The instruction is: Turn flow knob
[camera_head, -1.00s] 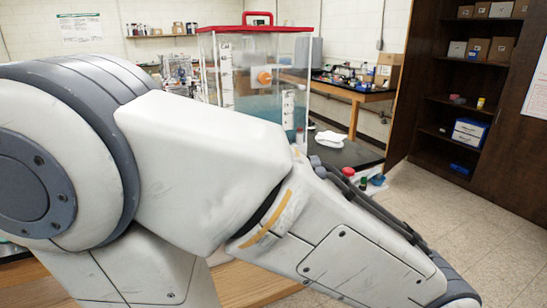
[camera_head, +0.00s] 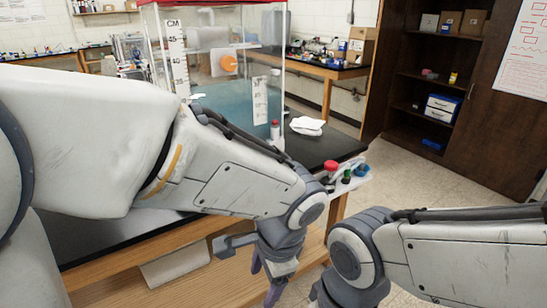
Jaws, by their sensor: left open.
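At the bench's right corner are a red knob (camera_head: 330,166) and a green knob (camera_head: 346,176) on a pale fitting. Which of these is the flow knob, I cannot tell. My left arm crosses the view from the left. My left gripper (camera_head: 265,281) points down in front of the bench edge, open and empty, below and left of the red knob and apart from it. My right arm comes in from the right; its gripper is cut off below the picture.
The wooden-edged black bench (camera_head: 100,232) runs below the tank. A dark shelf cabinet (camera_head: 430,90) stands at right. The tiled floor between is free.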

